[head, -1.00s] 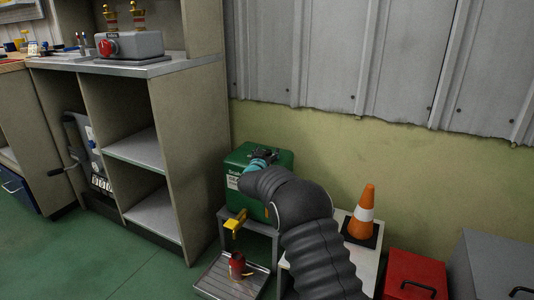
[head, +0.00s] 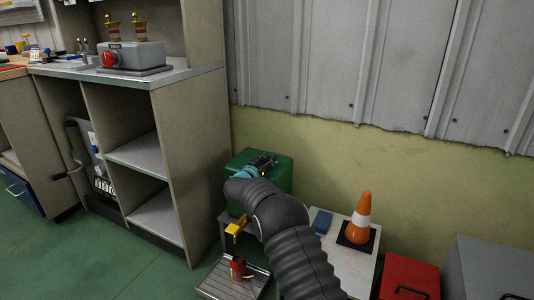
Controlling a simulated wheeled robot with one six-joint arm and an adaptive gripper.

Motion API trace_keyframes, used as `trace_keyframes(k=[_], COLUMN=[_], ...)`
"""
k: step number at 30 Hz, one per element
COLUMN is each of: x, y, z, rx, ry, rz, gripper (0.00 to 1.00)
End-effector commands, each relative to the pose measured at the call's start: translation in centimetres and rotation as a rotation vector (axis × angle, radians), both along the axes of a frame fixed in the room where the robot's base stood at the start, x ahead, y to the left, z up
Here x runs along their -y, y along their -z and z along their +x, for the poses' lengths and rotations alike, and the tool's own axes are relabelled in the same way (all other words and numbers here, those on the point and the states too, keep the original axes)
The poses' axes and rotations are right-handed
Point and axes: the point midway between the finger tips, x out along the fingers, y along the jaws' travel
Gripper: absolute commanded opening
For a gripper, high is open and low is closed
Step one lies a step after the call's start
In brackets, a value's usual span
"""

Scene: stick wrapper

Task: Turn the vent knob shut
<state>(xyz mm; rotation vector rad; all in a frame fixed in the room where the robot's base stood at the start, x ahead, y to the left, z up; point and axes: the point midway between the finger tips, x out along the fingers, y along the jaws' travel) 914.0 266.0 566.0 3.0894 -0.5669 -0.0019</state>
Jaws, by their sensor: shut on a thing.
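The green container (head: 280,181) stands on a small grey stand against the wall, with a yellow tap (head: 236,228) low at its front. My gripper (head: 263,161) is at the top of the container, with my dark arm reaching in from the lower right. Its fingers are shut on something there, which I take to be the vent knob. The knob itself is hidden by the fingers and wrist, so its angle cannot be told. My arm also covers much of the container's front.
A red can (head: 237,267) stands on a metal drip tray (head: 215,284) below the tap. To the right are a white table (head: 345,268) with an orange cone (head: 361,218) and a blue block (head: 322,221), then a red box (head: 411,274). Shelving (head: 190,150) stands left.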

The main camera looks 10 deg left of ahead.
Motion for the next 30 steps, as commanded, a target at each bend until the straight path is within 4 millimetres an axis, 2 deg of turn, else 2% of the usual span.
trace_keyframes(k=[15, 30], x=[-0.02, 0.1], y=[-0.01, 0.01], z=[0.02, 0.01], rx=[0.002, 0.001], ry=[0.221, 0.291], rz=[0.002, 0.0], gripper=[0.06, 0.06])
